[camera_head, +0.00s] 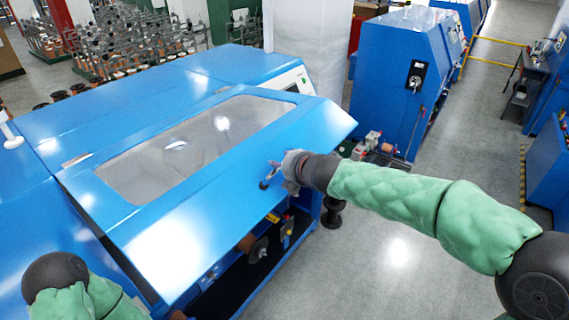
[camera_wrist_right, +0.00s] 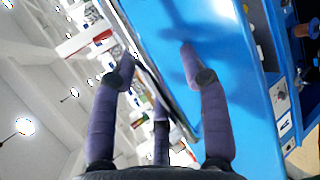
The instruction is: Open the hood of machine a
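Machine a (camera_head: 130,85) is the large blue machine at the left of the head view. Its blue hood (camera_head: 190,235) has a long clear window and stands raised at the front edge, with the inside showing beneath it. A small dark handle (camera_head: 268,178) sits near the hood's front right. My right gripper (camera_head: 291,168) is at the hood's front edge, beside the handle. In the right wrist view my right gripper (camera_wrist_right: 158,58) has its purple fingers spread, with the blue hood edge (camera_wrist_right: 165,75) between them. Contact is unclear. My left arm shows at lower left; its gripper is out of view.
Dark spools (camera_head: 259,248) and fittings show under the hood. A black-topped post (camera_head: 332,212) stands near the machine's front right corner. Another blue machine (camera_head: 400,85) stands behind at the right. The grey floor (camera_head: 395,255) at the right is clear.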

